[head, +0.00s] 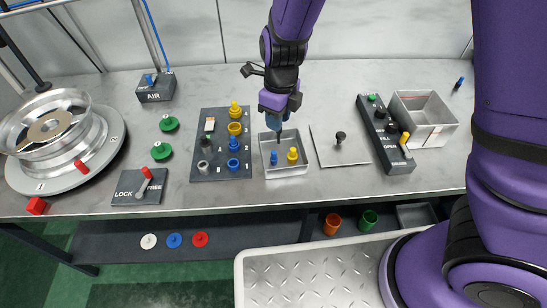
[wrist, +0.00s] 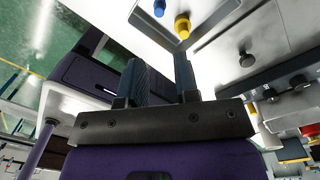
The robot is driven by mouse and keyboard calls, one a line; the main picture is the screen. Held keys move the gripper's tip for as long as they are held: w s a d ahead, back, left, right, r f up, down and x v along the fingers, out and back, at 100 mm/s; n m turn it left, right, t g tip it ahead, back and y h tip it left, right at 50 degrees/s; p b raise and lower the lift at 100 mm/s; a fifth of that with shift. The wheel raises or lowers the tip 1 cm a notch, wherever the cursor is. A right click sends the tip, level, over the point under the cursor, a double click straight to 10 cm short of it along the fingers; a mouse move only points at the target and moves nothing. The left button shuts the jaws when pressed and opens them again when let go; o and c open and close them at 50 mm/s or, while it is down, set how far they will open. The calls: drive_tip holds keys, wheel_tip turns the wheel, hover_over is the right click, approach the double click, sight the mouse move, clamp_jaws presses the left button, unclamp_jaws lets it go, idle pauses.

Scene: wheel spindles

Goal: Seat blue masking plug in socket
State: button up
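A blue plug (head: 274,158) stands in the small white tray (head: 287,173), to the left of a yellow plug (head: 292,155). Both also show at the top of the wrist view, the blue plug (wrist: 159,8) and the yellow plug (wrist: 183,27). A dark board (head: 205,152) left of the tray carries blue socket-like parts (head: 233,165) and yellow ones (head: 235,128); I cannot tell which are empty. My gripper (head: 281,135) points down above the back of the tray. In the wrist view its two fingers (wrist: 162,78) are apart with nothing between them.
A grey plate with a black knob (head: 340,137) lies right of the tray, then a dark switch block (head: 387,135) and a white bin (head: 422,120). A LOCK/FREE lever box (head: 138,187) and a wheel (head: 58,130) are at left. Bare bench lies behind the board.

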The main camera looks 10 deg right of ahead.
sight(274, 152)
drive_tip(key=shift+m, duration=0.8)
drive_tip(key=shift+w+a+f, duration=0.1)
drive_tip(key=shift+a+f, duration=0.05)
drive_tip(key=shift+f, duration=2.05)
drive_tip(key=shift+s+a+f, duration=0.1)
drive_tip(key=shift+a+f, duration=0.1)
drive_tip(key=shift+f, duration=2)
drive_tip(key=shift+w+a+f, duration=0.1)
drive_tip(key=shift+a+f, duration=0.05)
drive_tip(key=shift+f, duration=2.05)
clamp_jaws()
